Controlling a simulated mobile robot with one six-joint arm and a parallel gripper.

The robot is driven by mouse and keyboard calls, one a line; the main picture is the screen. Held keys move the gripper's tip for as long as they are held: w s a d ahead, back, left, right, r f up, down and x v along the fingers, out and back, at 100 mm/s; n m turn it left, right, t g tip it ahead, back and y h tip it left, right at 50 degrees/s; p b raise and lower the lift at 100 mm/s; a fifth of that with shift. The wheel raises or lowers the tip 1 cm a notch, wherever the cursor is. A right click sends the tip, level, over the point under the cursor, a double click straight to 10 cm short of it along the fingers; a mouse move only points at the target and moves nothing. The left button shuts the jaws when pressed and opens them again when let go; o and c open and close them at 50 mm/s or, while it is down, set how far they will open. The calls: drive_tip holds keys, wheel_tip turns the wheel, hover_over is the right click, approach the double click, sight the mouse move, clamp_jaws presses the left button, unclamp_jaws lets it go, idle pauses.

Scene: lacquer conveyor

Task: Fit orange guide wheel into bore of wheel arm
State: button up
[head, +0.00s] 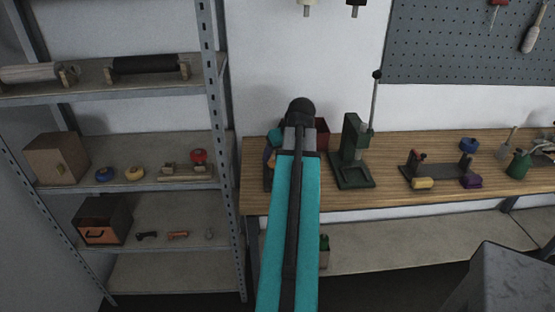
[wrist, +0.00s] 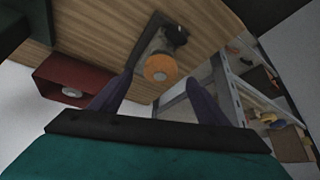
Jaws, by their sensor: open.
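An orange guide wheel (wrist: 160,67) with a pale hub shows in the wrist view, at the near end of a dark wheel arm (wrist: 172,35) on the wooden bench. The wheel overlaps the arm's end; I cannot tell whether it sits in the bore. My gripper (wrist: 161,80) is open, its two purple fingers on either side of the wheel in the picture, with visible gaps. In the head view my own teal arm hides most of this spot; only a small orange and purple patch shows at its left edge.
A dark red box (wrist: 62,78) with a pale round part inside is left of my fingers. A green press (head: 352,155) stands right of my arm on the bench. Left, a metal shelf (head: 120,188) holds a blue wheel (head: 104,174), yellow wheel (head: 134,173) and red wheel (head: 198,156).

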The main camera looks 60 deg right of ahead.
drive_tip(key=shift+b+v, duration=0.4)
drive_tip(key=shift+v, duration=2.1)
